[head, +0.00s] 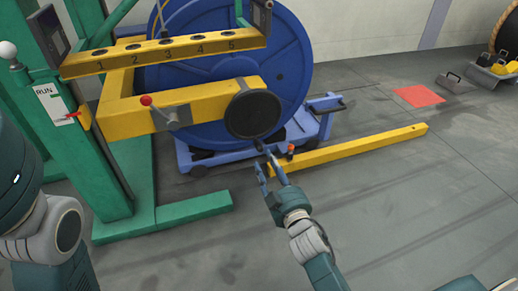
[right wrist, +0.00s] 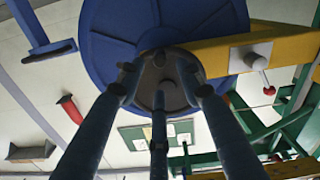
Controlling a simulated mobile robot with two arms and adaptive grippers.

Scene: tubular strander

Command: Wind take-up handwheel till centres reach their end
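The take-up handwheel (head: 253,114) is a dark round disc on the end of the yellow beam (head: 200,101), in front of the big blue reel. My right gripper (head: 264,160) is just below the wheel's lower rim, fingers pointing up at it. In the right wrist view the spread fingers (right wrist: 158,85) overlap the dark handwheel (right wrist: 172,92), with nothing clearly held between them. I cannot tell whether a fingertip touches the rim. The centres are not clearly visible. My left arm shows at the left edge, but its gripper is out of view.
The blue reel (head: 290,60) stands behind the wheel, above a blue trolley (head: 312,124). A red-handled lever (head: 158,112) sits on the yellow beam. A yellow bar (head: 350,151) lies on the floor to the right. Green posts (head: 92,150) stand left. The floor at front right is clear.

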